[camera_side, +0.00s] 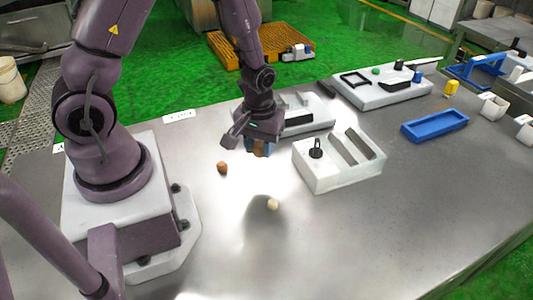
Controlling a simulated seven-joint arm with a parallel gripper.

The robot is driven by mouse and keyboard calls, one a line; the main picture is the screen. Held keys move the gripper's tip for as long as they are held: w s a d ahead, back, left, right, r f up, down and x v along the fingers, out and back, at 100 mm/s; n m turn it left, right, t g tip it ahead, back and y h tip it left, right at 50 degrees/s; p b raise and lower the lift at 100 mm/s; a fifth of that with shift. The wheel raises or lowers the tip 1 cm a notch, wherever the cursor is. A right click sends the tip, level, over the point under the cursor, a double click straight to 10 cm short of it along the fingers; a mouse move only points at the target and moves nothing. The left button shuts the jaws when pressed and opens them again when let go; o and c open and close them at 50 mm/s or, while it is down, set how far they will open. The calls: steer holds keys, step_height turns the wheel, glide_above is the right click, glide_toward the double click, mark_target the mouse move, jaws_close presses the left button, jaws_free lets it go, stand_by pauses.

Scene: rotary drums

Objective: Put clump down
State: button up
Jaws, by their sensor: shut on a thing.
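My gripper (260,150) hangs over the metal table, pointing down, just left of a white slotted box. It is shut on a brown clump (258,150), of which only a small part shows between the fingers. A second small brown clump (222,168) lies on the table to the left of my gripper. A small pale clump (273,204) lies on the table nearer the front. The exact height of the held clump above the table is hard to tell.
The white box (338,181) with a black knob (316,148) stands close on the right. Another white fixture (308,101) is behind my gripper. A blue tray (434,126) lies further right. The front table surface (350,240) is clear.

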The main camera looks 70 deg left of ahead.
mark_target(261, 177)
step_height(261, 177, down, 7)
steer(key=shift+f, duration=0.15)
stand_by(0.4)
steer(key=shift+f, duration=0.15)
steer(key=o, duration=0.9)
